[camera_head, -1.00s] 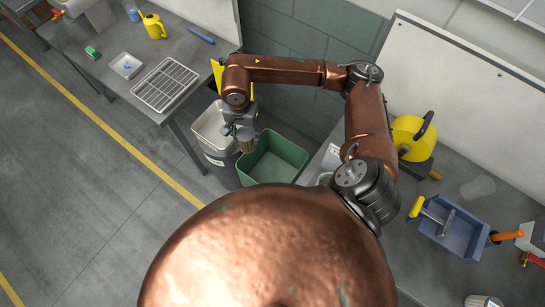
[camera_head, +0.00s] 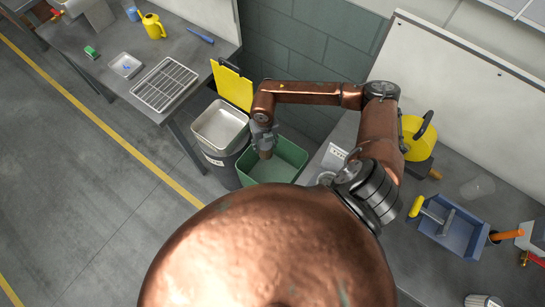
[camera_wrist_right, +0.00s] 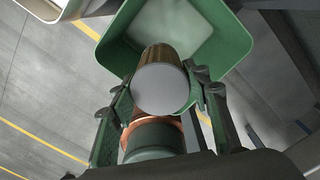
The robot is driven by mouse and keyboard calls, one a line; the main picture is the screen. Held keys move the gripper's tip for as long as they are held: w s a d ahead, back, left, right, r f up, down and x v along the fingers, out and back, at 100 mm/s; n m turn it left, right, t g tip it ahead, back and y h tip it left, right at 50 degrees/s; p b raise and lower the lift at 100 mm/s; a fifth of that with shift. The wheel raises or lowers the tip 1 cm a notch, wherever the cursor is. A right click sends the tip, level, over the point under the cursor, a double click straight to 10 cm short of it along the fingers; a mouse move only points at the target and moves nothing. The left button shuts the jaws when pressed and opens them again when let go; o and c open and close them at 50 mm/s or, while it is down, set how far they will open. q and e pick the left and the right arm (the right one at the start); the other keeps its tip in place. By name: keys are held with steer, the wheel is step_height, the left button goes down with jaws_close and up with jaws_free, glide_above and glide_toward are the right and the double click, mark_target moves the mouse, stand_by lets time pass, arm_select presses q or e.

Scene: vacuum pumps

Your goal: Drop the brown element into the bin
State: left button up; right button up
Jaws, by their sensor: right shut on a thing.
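The brown element (camera_head: 265,154) is a short ribbed cylinder; in the right wrist view (camera_wrist_right: 160,88) its pale grey round end faces the camera. My right gripper (camera_head: 264,145) is shut on it, with one finger on each side. It holds the element over the left part of the open green bin (camera_head: 299,155), which stands on the floor. In the right wrist view the green bin (camera_wrist_right: 225,35) lies behind the element, and the part of its floor that shows is bare. My left gripper is out of view.
A dark round bin (camera_head: 217,158) with a metal tray (camera_head: 219,127) on top and a raised yellow panel (camera_head: 232,87) behind stands left of the green bin. A bench (camera_head: 135,103) with a wire rack (camera_head: 165,85) is at upper left. Another bench (camera_head: 400,220) is right.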

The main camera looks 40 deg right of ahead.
steer(key=s+d+f+m+b, duration=0.2)
steer(key=d+f+m+b, duration=0.2)
steer(key=f+m, duration=0.7)
steer(key=shift+f+b, duration=0.35)
steer(key=shift+b, duration=0.25)
steer(key=o, duration=1.6)
steer(key=shift+s, duration=0.1)
steer(key=shift+r, duration=0.15)
